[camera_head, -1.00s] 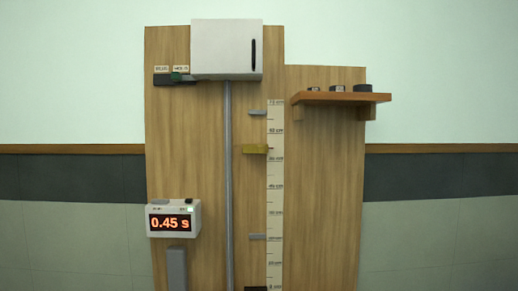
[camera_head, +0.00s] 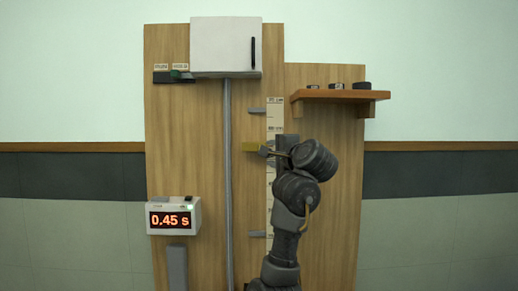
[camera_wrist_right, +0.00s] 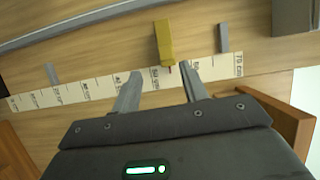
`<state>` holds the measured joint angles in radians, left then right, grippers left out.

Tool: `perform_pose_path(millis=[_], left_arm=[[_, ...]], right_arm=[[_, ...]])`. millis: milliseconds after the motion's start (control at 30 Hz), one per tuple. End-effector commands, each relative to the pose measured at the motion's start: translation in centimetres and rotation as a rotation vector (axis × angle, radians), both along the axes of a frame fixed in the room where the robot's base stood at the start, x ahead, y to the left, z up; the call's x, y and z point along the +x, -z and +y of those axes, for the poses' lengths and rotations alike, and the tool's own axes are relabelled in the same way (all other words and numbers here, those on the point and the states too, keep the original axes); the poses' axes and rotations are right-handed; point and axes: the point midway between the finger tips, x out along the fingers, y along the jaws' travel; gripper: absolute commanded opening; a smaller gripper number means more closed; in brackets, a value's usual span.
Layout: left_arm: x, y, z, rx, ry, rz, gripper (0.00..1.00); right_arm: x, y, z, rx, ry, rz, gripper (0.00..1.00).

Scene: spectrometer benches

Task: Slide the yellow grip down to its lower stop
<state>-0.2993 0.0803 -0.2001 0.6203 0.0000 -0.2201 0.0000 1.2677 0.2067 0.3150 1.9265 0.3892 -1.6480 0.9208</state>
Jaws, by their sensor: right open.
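The yellow grip (camera_head: 254,147) sits beside the vertical scale, between the grey upper stop (camera_head: 257,110) and the grey lower stop (camera_head: 257,234). In the right wrist view the yellow grip (camera_wrist_right: 164,42) lies just past my open fingertips, nearer the right finger. My right gripper (camera_wrist_right: 154,66) is open and empty over the scale. In the head view my right gripper (camera_head: 271,151) is just right of the yellow grip; whether they touch is unclear. The upper stop (camera_wrist_right: 223,38) and lower stop (camera_wrist_right: 52,74) also show in the wrist view. My left gripper is out of view.
A grey vertical rod (camera_head: 228,180) runs left of the grip. A white box (camera_head: 222,47) is mounted above. A wooden shelf (camera_head: 340,97) with small dark items juts out at upper right. A timer (camera_head: 174,217) reading 0.45 s sits at lower left.

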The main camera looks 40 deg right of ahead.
Motion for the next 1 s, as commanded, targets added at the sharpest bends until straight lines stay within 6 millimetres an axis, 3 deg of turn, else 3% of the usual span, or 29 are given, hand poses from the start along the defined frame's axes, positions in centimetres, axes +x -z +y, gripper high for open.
perform_pose_path(millis=[267,733,1000], left_arm=[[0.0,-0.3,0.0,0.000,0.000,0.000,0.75],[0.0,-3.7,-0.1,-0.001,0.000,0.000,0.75],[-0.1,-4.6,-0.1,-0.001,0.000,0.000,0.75]], right_arm=[[0.1,-1.1,-0.3,0.023,-0.002,-0.019,0.44],[7.7,-1.2,-2.2,0.021,-0.004,-0.017,0.44],[10.0,-1.0,-2.9,0.018,-0.001,-0.017,0.44]])
